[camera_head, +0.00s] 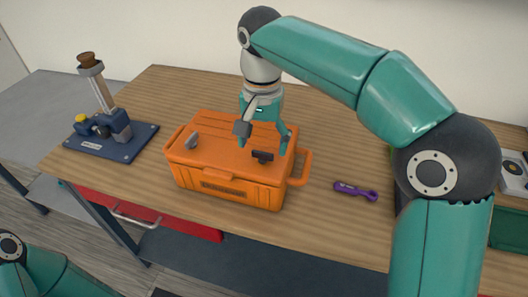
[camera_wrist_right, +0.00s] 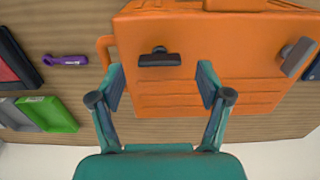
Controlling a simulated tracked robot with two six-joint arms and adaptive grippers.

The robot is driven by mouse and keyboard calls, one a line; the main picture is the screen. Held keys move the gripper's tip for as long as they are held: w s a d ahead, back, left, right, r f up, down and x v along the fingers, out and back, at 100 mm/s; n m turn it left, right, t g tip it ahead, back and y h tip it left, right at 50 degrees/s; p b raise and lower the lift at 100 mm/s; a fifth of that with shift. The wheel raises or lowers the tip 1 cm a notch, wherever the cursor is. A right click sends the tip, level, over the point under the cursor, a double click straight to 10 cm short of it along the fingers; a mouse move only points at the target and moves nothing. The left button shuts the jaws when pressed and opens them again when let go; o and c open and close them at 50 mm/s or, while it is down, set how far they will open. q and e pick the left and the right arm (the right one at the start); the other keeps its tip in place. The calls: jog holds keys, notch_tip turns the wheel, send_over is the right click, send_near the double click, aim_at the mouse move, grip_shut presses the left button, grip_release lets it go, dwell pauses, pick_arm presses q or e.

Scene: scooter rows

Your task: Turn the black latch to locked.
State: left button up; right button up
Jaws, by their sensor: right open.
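An orange case (camera_head: 228,186) with a side handle stands on the wooden table. The black latch (camera_head: 262,156) sits on the right part of its lid; a grey latch (camera_head: 193,140) sits on the left part. In the right wrist view the black latch (camera_wrist_right: 160,58) lies between and just beyond my fingertips, its bar running across the picture, and the grey latch (camera_wrist_right: 297,56) is at the right edge. My right gripper (camera_head: 264,138) is open and empty, pointing down over the lid; I see no contact with the latch. My left gripper is not in view.
A purple tool (camera_head: 356,191) lies right of the case. A blue stand (camera_head: 112,138) with a glass tube is at the left. In the right wrist view a green bin (camera_wrist_right: 47,114) and grey bin (camera_wrist_right: 12,113) lie left.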

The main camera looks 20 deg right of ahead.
aim_at(263, 157)
jog(key=shift+f, duration=1.15)
